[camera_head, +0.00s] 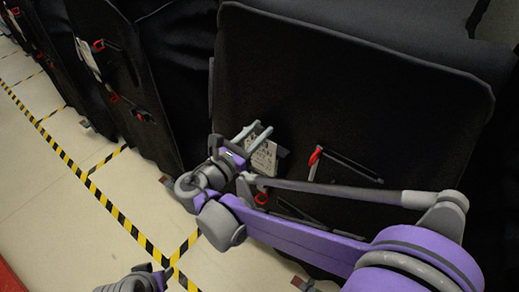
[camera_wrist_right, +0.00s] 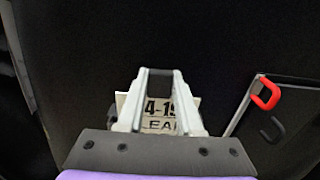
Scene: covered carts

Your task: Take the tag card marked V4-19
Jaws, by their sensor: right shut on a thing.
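A white tag card (camera_head: 263,156) with dark print is at the front of the black covered cart (camera_head: 350,95). In the right wrist view the card (camera_wrist_right: 158,124) shows "4-19" and part of a word like "LEAN" below it; the start of the marking is hidden behind a finger. My right gripper (camera_head: 256,132) is shut on the card, with a grey finger on each side of it in the right wrist view (camera_wrist_right: 160,78). The card is close to the cover; I cannot tell whether it still touches its holder.
A red hook (camera_head: 315,156) and a dark bar are right of the card. More black covered carts (camera_head: 110,70) stand in a row at left, one with a white card (camera_head: 88,58). Yellow-black tape (camera_head: 60,150) marks the clear pale floor.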

